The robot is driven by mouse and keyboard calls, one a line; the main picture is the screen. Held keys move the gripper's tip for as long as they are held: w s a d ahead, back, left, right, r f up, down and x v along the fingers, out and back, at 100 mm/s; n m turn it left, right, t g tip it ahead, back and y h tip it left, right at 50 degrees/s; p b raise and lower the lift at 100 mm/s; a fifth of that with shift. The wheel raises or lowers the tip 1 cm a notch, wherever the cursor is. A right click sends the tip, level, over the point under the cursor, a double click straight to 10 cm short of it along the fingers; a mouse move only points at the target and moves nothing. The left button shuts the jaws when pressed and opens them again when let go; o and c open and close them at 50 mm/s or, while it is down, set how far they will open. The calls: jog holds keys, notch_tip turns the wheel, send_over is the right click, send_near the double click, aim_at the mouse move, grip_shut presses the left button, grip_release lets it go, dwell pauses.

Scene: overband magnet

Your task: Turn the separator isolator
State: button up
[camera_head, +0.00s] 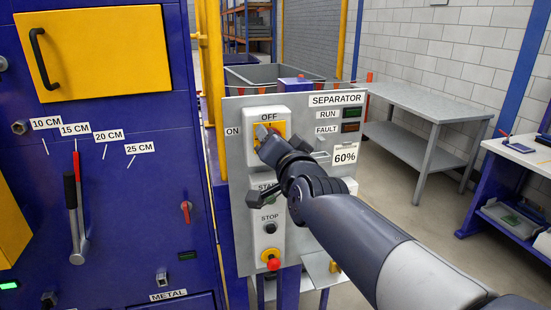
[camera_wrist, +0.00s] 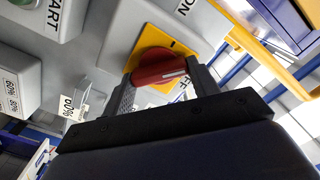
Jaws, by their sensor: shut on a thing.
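The separator isolator is a red rotary handle (camera_wrist: 155,66) on a yellow plate (camera_wrist: 180,47), on a grey box labelled ON and OFF. In the head view the yellow plate (camera_head: 281,127) shows on the SEPARATOR panel (camera_head: 320,130), but my gripper hides most of the handle. My gripper (camera_head: 264,134) is at the isolator. In the wrist view its two fingers (camera_wrist: 162,88) are shut on the red handle, one on each side. The handle's white line points right in that view, between the ON and OFF labels and seemingly nearer OFF.
Below the isolator are START and STOP buttons (camera_head: 270,228) and a red emergency knob (camera_head: 273,264). RUN and FAULT indicators (camera_head: 351,113) and a 60% card (camera_head: 345,156) are on the right. A blue cabinet with a red-tipped lever (camera_head: 72,200) stands left. A grey table (camera_head: 420,103) stands behind.

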jog(key=m+b, duration=0.3)
jog(key=m, duration=0.6)
jog(key=shift+f, duration=0.15)
jog(key=shift+m, duration=0.3)
dwell(0.3)
jog(key=o, duration=1)
jog(key=shift+p+v, duration=1.7)
jog(key=shift+v, duration=3.75)
jog(key=shift+w, duration=0.1)
